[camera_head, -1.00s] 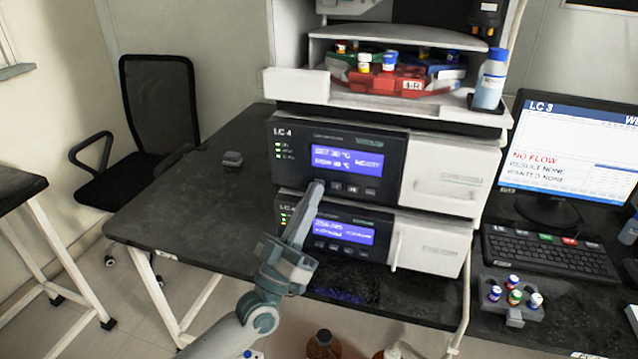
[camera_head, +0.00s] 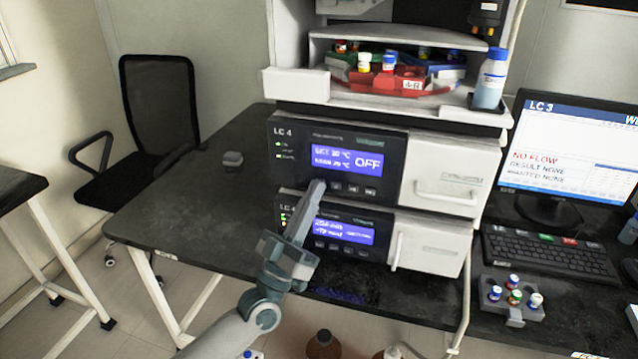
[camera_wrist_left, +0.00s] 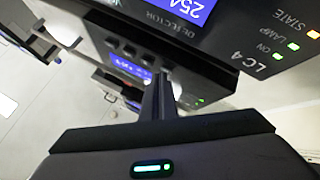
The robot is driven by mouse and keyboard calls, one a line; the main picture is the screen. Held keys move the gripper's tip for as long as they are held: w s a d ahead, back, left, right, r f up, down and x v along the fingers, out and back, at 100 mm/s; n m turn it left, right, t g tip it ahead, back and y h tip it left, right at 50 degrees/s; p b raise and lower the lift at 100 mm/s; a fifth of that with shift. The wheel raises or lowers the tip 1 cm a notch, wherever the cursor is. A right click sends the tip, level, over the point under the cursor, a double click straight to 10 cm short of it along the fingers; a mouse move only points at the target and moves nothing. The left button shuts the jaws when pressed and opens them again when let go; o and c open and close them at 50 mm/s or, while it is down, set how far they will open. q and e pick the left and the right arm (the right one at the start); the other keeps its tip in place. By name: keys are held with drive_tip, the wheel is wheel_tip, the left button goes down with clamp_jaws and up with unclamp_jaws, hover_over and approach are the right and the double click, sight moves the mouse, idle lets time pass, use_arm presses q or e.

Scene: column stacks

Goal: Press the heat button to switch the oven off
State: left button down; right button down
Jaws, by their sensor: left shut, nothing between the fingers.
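The oven module (camera_head: 300,143), the upper one labelled LC 4, has a blue display (camera_head: 345,160) that reads OFF in large letters at its right side. A row of small buttons (camera_head: 353,189) runs below the display. My left gripper (camera_head: 318,185) is shut and empty, with its tip at the left end of this row, over the leftmost button, which it hides. I cannot tell whether the tip touches the panel. In the left wrist view the shut fingers (camera_wrist_left: 160,90) point toward a dark front panel. My right gripper is not in view.
A second module (camera_head: 335,232) with its own display sits directly below. A tray of vials (camera_head: 400,82) and a blue-capped bottle (camera_head: 490,80) stand on top. The monitor (camera_head: 575,150) and keyboard (camera_head: 550,257) are at the right. The bench (camera_head: 190,200) left of the stack is mostly clear.

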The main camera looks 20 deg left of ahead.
use_arm(q)
drive_tip(key=shift+s, duration=0.2)
drive_tip(key=shift+s+p, duration=0.4)
drive_tip(key=shift+s, duration=0.25)
idle(0.3)
drive_tip(key=s+p, duration=0.2)
drive_tip(key=s, duration=0.3)
drive_tip(key=shift+a, duration=0.1)
idle(1.9)
